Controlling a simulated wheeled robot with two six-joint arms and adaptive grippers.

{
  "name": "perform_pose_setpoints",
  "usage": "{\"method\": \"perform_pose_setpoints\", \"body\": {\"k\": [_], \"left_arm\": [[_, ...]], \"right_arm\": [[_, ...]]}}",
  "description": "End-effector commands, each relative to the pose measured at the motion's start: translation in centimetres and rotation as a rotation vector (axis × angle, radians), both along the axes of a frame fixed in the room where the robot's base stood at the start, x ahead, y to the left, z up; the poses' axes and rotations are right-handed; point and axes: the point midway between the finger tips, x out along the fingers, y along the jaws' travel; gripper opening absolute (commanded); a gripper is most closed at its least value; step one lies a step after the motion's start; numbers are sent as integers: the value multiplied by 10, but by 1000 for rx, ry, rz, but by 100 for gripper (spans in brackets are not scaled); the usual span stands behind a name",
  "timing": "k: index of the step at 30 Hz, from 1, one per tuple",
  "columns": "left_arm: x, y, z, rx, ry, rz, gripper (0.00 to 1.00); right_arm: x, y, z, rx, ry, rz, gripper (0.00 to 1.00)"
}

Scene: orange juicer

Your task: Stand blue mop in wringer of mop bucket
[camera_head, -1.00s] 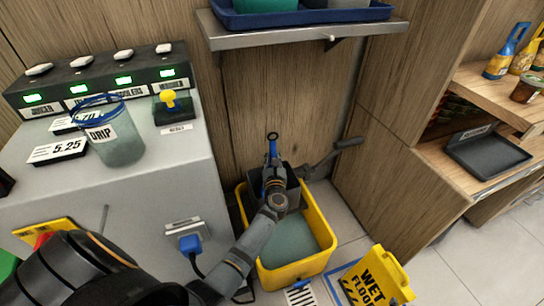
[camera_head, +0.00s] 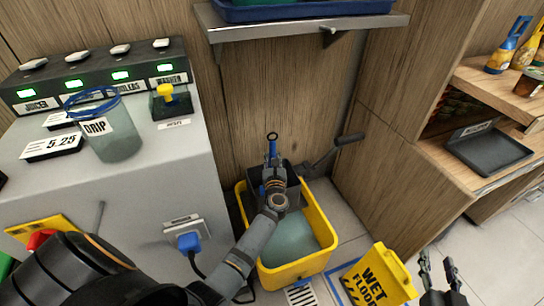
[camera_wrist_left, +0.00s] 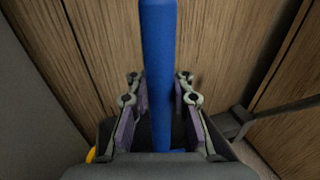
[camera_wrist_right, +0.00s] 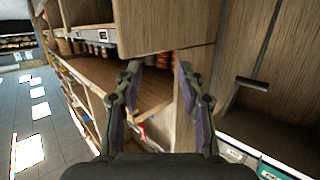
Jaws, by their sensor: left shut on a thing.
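The blue mop (camera_head: 272,150) stands about upright, its handle ending in a dark ring at the top. The handle also crosses the left wrist view (camera_wrist_left: 158,70). My left gripper (camera_head: 272,176) is shut on this handle, above the dark wringer (camera_head: 259,178) at the back of the yellow mop bucket (camera_head: 325,222). The gripper and arm hide the mop's lower end, so I cannot tell how it sits in the wringer. My right gripper (camera_head: 438,270) is open and empty at the lower right, away from the bucket; its fingers are apart in the right wrist view (camera_wrist_right: 158,90).
The wringer's lever (camera_head: 330,150) sticks out right. A yellow wet-floor sign (camera_head: 378,278) stands right of the bucket. A grey counter (camera_head: 150,190) with a jar (camera_head: 112,135) is on the left. A shelf (camera_head: 300,25) hangs above; wooden cabinets stand right.

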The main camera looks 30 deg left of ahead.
Motion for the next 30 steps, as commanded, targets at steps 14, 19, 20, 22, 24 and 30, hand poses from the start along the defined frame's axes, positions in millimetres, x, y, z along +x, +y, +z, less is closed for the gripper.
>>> {"method": "perform_pose_setpoints", "body": {"k": [14, 19, 20, 22, 24, 30], "left_arm": [[1, -2, -5, 2, -3, 0, 0], [1, -2, -6, 2, -3, 0, 0], [1, -2, -6, 2, -3, 0, 0], [2, -2, -6, 2, -3, 0, 0], [2, -2, -6, 2, -3, 0, 0], [1, -2, -6, 1, -3, 0, 0]], "right_arm": [[14, -2, 59, -7, -241, -7, 40], [15, -2, 71, -7, -284, -7, 40], [15, -2, 72, -8, -288, -7, 40], [15, -2, 73, -7, -294, -8, 40], [15, -2, 74, -7, -296, -8, 40], [15, -2, 74, -7, -296, -8, 40]]}}
